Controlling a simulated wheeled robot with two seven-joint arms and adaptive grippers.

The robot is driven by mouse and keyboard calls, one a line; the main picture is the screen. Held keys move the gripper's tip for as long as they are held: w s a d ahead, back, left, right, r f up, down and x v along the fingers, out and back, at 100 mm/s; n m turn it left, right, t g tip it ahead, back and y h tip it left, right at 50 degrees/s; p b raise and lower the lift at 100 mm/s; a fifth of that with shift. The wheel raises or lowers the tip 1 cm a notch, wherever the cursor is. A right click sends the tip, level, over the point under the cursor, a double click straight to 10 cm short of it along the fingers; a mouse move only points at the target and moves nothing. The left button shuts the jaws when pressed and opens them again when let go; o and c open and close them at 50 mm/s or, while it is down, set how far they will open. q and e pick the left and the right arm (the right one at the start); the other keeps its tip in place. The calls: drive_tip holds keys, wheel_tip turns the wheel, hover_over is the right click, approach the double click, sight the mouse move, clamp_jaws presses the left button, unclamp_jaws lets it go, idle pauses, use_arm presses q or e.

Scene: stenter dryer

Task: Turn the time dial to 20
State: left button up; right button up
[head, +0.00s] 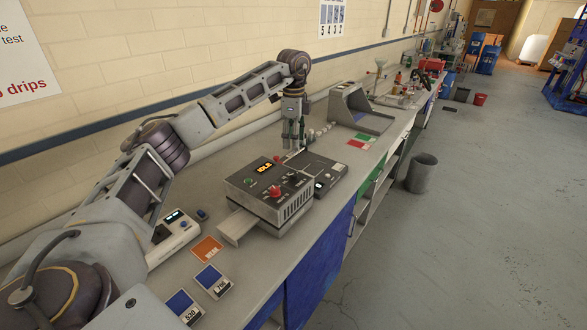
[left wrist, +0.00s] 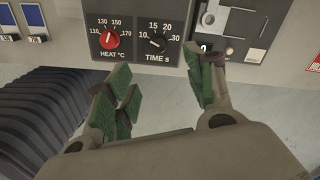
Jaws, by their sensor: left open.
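The stenter dryer (head: 268,195) is a grey box on the bench, with a lit display reading IDLE. In the left wrist view its black time dial (left wrist: 157,43) sits among the marks 10, 15, 20 and 30, above the label TIME s. Its pointer seems to lean up and left, but the exact setting is hard to read. The red heat dial (left wrist: 109,40) is to its left. My left gripper (left wrist: 157,88) is open and empty, its green-padded fingers spread below the time dial and apart from it. In the head view my left gripper (head: 293,138) hangs beyond the dryer. My right gripper is not in view.
An orange card (head: 207,248) and blue cards (head: 212,281) lie on the bench before the dryer. A dark flat device (head: 318,177) stands right beside it, and a grey sloped unit (head: 362,108) farther back. The wall runs along the bench's left side.

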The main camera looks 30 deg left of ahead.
sight(293, 174)
use_arm(q)
wheel_tip(293, 174, down, 11)
drive_tip(key=shift+s+f+p, duration=0.15)
drive_tip(key=shift+f+p, duration=0.05)
drive_tip(key=shift+p, duration=0.75)
drive_tip(key=shift+f, duration=1.05)
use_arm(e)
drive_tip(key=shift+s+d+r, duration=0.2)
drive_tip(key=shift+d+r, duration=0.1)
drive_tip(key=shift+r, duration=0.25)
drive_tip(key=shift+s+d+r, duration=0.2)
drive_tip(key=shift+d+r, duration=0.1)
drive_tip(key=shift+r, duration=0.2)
use_arm(q)
drive_tip(key=c, duration=1)
drive_tip(key=shift+c, duration=0.2)
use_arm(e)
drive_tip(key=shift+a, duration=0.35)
